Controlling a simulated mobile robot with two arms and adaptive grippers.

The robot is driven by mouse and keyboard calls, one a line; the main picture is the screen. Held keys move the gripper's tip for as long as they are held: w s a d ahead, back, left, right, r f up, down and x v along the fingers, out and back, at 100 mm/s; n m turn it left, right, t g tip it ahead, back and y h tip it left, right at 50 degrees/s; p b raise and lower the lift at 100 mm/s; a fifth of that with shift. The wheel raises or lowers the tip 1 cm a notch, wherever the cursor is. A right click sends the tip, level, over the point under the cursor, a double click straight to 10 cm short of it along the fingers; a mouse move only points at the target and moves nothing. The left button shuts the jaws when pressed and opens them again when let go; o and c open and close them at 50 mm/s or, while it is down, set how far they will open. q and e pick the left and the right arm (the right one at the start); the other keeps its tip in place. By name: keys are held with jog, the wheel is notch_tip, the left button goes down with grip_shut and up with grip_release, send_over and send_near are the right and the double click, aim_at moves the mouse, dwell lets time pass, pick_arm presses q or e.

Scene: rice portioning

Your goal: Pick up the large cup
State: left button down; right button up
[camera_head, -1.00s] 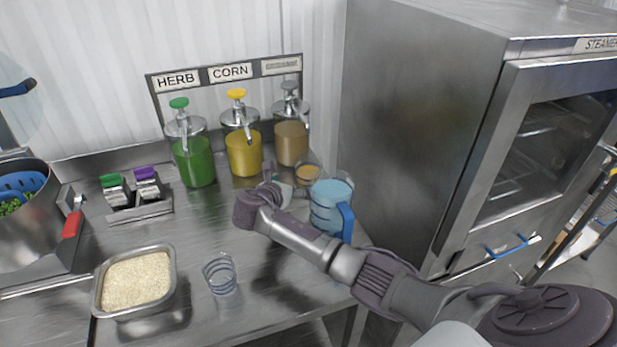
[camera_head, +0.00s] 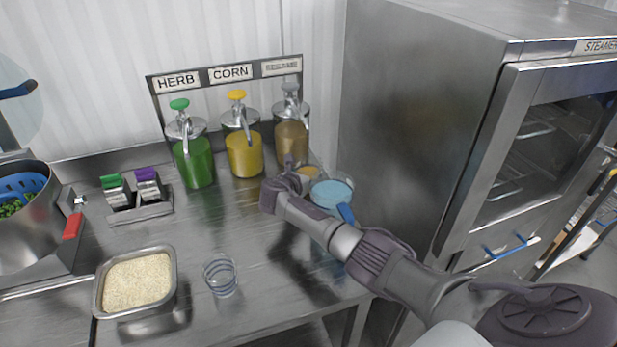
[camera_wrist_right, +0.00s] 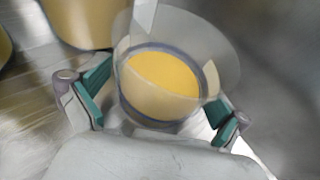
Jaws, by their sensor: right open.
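A clear cup with yellow-orange contents (camera_head: 309,171) stands at the back right of the counter, below the tan dispenser. In the right wrist view the clear, wide-rimmed cup (camera_wrist_right: 185,35) fills the middle. My right gripper (camera_wrist_right: 155,97) is open, with one green-padded finger on each side of the cup. I cannot tell whether the pads touch it. In the head view my right gripper (camera_head: 290,172) is beside the cup, its fingers mostly hidden. A smaller clear cup with dark rings (camera_head: 220,275) stands empty at the front. My left gripper is not in view.
Green (camera_head: 194,163), yellow (camera_head: 243,155) and tan (camera_head: 293,143) dispensers line the back. A grain tray (camera_head: 171,290) is front left. The steamer (camera_head: 430,110) stands right.

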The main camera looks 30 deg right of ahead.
jog(key=c, duration=1.8)
jog(key=shift+c, duration=0.3)
jog(key=shift+a+r, duration=0.1)
jog(key=shift+r, duration=0.1)
